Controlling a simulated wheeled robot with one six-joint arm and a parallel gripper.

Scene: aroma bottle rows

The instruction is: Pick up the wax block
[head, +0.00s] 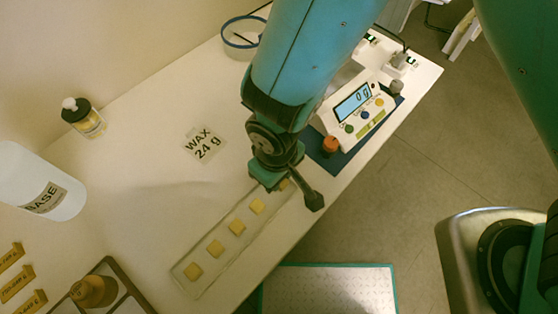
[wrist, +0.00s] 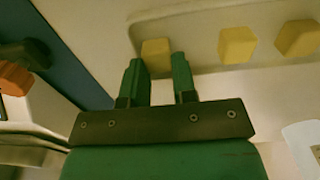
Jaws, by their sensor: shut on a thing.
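Small yellow wax blocks stand in a row on a long pale tray (head: 208,279); several show in the head view, such as one block (head: 237,227). My gripper (head: 278,184) is at the tray's far end, shut on the end wax block (head: 284,184), which is mostly hidden there by the gripper. In the wrist view the fingers of my gripper (wrist: 157,66) are on either side of that block (wrist: 155,48). Two more blocks stand to its right. I cannot tell whether the held block is clear of the tray.
A scale (head: 352,108) reading 0 g sits on a blue mat (head: 328,163) beyond the gripper. A "WAX 24 g" label (head: 205,145) lies on the table. The table's front edge is close to the tray.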

